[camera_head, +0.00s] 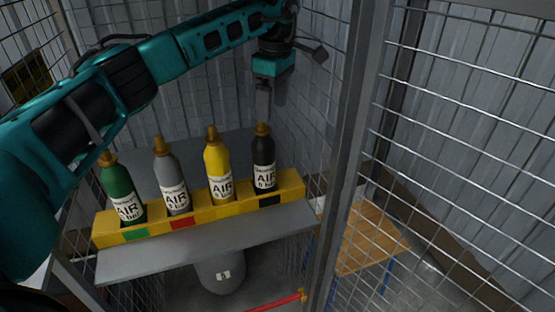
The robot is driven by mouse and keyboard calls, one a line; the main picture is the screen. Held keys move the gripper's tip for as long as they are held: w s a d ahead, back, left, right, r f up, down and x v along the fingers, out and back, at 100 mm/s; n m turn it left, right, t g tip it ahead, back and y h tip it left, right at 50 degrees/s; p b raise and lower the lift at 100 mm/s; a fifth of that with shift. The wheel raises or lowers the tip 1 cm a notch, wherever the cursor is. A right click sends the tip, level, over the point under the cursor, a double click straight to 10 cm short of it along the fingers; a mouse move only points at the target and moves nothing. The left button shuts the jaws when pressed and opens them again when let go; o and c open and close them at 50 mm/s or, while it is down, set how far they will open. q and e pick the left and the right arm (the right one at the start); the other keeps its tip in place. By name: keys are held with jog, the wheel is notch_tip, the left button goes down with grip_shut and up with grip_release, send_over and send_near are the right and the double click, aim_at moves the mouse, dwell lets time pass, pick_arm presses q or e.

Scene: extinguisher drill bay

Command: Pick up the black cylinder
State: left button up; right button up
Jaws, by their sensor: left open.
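The black cylinder (263,158) stands upright at the right end of a yellow rack, with a brass-coloured top and a white "AIR" label. Green (122,190), grey (171,178) and yellow (218,167) cylinders stand to its left in the same rack. My left gripper (263,103) is open and empty, pointing down above the black cylinder's top, apart from it as far as I can tell. The fingers are small and dark in this view. My right gripper is not in view.
The yellow rack (205,215) sits on a grey shelf (215,250). Wire mesh panels and a grey post (345,150) stand close to the right. A wooden-topped stool or table (368,238) is beyond the mesh. A grey vessel (221,274) is under the shelf.

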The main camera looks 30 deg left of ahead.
aim_at(262, 129)
pick_arm(q)
jog(key=shift+w+a+r, duration=0.25)
jog(key=shift+a+r, duration=0.3)
jog(key=shift+a, duration=0.15)
jog(key=shift+w+a+y, duration=0.15)
jog(key=shift+a+y, duration=0.1)
jog(key=shift+y, duration=0.05)
jog(key=shift+s+a+f, duration=0.15)
jog(key=shift+s+f, duration=0.05)
jog(key=shift+f, duration=0.85)
jog(key=f, duration=0.2)
jog(key=a+f, duration=0.1)
jog(key=f, duration=0.2)
jog(key=shift+s, duration=0.1)
jog(key=shift+r, duration=0.1)
grip_shut()
jog(key=shift+r, duration=0.1)
